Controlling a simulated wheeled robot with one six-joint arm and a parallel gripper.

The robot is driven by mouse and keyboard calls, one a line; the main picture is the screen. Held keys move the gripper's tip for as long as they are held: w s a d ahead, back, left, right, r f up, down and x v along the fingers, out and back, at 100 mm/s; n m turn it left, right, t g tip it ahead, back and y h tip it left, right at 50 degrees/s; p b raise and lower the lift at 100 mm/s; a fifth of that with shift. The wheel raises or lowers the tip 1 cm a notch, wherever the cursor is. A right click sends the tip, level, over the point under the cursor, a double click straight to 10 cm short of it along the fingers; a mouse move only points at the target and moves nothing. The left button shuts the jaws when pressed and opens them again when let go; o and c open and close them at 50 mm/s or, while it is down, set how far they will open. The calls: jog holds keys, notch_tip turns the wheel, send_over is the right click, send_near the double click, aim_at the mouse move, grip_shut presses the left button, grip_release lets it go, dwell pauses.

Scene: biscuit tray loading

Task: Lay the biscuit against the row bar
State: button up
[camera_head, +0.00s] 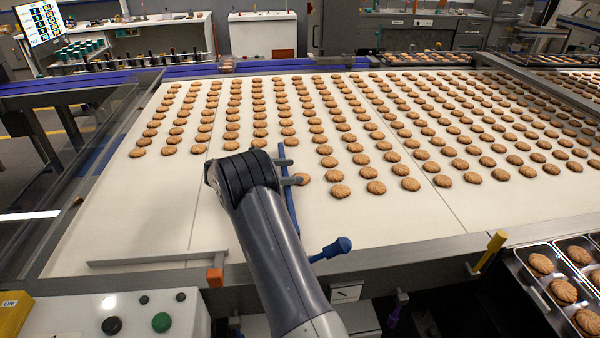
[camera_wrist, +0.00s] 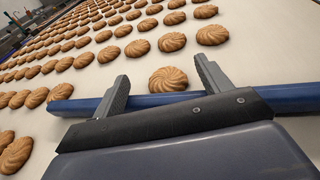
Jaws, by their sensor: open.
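A round ridged golden-brown biscuit (camera_wrist: 168,79) lies on the pale belt between the fingertips of my open gripper (camera_wrist: 160,85), with gaps at both sides. In the head view the biscuit (camera_head: 303,178) shows just right of my gripper (camera_head: 291,172). A blue bar (camera_wrist: 292,98) runs crosswise under or behind my gripper; its middle is hidden in the wrist view. In the head view the blue bar (camera_head: 291,209) runs lengthwise beside my wrist, left of the biscuit. The biscuit's near edge is close to the bar; I cannot tell whether they touch.
Rows of biscuits (camera_head: 338,141) cover the belt (camera_head: 150,215) behind and to the right. The left and front of the belt are bare. A grey rail (camera_head: 158,258) lies front left. A blue-knobbed handle (camera_head: 331,249) sticks up near the front edge. Biscuit trays (camera_head: 530,250) stand right.

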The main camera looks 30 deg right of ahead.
jog(key=v, duration=0.7)
jog(key=shift+w+a+r+b, duration=0.1)
jog(key=shift+a+r+b, duration=0.1)
jog(key=shift+a+b, duration=0.15)
jog(key=shift+a+r, duration=0.1)
jog(key=shift+a, duration=0.2)
